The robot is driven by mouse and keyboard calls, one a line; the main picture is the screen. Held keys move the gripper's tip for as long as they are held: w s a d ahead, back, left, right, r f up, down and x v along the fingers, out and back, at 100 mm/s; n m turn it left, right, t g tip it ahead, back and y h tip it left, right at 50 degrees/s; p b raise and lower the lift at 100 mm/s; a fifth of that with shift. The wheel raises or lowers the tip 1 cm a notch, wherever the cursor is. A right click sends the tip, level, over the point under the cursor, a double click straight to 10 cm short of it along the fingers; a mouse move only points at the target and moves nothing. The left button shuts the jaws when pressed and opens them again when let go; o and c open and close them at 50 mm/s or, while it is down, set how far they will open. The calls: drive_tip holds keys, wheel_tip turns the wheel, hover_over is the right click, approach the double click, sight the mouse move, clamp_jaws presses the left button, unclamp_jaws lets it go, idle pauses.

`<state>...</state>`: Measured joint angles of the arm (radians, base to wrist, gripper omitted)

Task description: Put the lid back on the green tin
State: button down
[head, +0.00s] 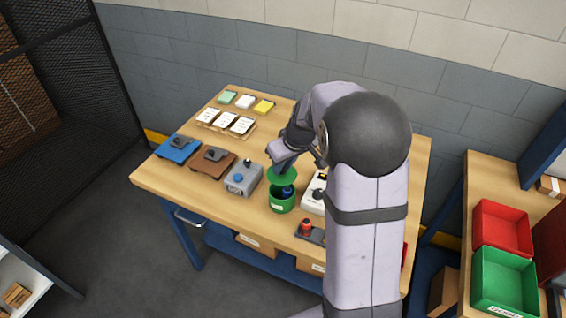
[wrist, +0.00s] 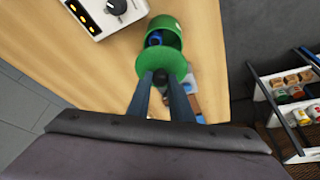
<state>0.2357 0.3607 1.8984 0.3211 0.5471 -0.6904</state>
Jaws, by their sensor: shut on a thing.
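The green tin (head: 283,206) stands on the wooden table with its top open. Something blue shows inside it. My gripper (head: 281,170) is shut on the dark knob of the round green lid (head: 291,179) and holds the lid above the tin, apart from it. In the wrist view the lid (wrist: 167,60) sits at the tips of my gripper (wrist: 160,77). It covers only part of the tin (wrist: 170,24) there, and the blue thing shows past its edge.
A grey box with a blue button (head: 243,181) stands left of the tin, and a white box with a dark knob (head: 312,198) stands close on its right. Brown (head: 207,166) and blue (head: 174,153) bases lie farther left. A red-topped item (head: 306,229) is near the front.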

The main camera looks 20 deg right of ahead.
sight(283, 175)
drive_tip(key=shift+f+b, duration=1.65)
drive_tip(key=shift+f, duration=0.65)
drive_tip(key=shift+f+b, duration=0.85)
drive_tip(key=shift+f, duration=0.05)
drive_tip(key=shift+f+b, duration=0.15)
drive_tip(key=shift+b, duration=0.5)
idle(0.7)
drive_tip(key=c, duration=1)
unclamp_jaws()
